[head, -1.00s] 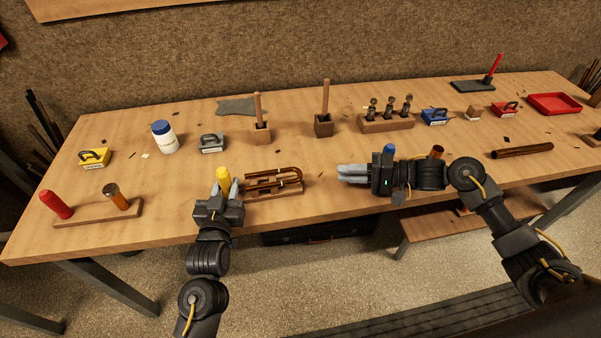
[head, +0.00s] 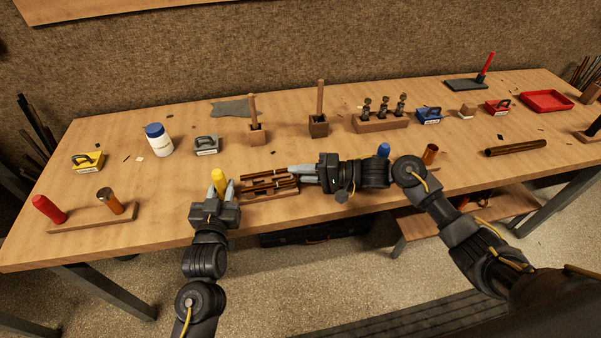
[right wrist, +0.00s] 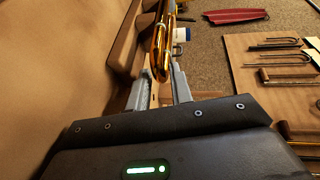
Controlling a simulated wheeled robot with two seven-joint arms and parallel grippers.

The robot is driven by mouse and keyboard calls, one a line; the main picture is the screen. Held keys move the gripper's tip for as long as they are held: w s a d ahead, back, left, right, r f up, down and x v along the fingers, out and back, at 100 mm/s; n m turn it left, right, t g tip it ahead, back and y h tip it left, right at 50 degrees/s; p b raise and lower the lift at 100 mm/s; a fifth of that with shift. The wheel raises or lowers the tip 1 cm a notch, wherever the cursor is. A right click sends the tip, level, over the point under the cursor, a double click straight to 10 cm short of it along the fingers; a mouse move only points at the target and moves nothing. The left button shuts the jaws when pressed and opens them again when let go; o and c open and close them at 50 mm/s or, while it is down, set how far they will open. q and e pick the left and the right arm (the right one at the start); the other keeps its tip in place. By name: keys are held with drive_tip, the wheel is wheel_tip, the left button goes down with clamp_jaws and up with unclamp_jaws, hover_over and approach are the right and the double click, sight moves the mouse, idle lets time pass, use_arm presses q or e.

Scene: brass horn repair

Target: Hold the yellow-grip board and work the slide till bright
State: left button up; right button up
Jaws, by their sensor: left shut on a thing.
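The board (head: 262,194) lies flat near the front edge of the bench, with its upright yellow grip (head: 219,181) at its left end. My left gripper (head: 220,190) is shut on the yellow grip. The brass slide (head: 268,182) lies along the board; its tubes look dark brown in the head view. My right gripper (head: 293,171) is at the slide's right end and hides the bow there. In the right wrist view its fingers (right wrist: 162,90) stand apart, with the golden slide (right wrist: 162,50) between them; contact cannot be told.
A board with a red grip (head: 48,208) lies at left. A blue grip (head: 383,150) stands behind my right arm. A white bottle (head: 158,139), yellow block (head: 88,161), grey block (head: 206,146) and wooden holders (head: 318,126) stand farther back. Bench is clear before the grey block.

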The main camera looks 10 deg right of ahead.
drive_tip(key=shift+c, duration=0.4)
clamp_jaws()
drive_tip(key=d, duration=0.4)
drive_tip(key=shift+o, duration=0.4)
unclamp_jaws()
drive_tip(key=shift+a, duration=0.15)
drive_tip(key=v, duration=1.2)
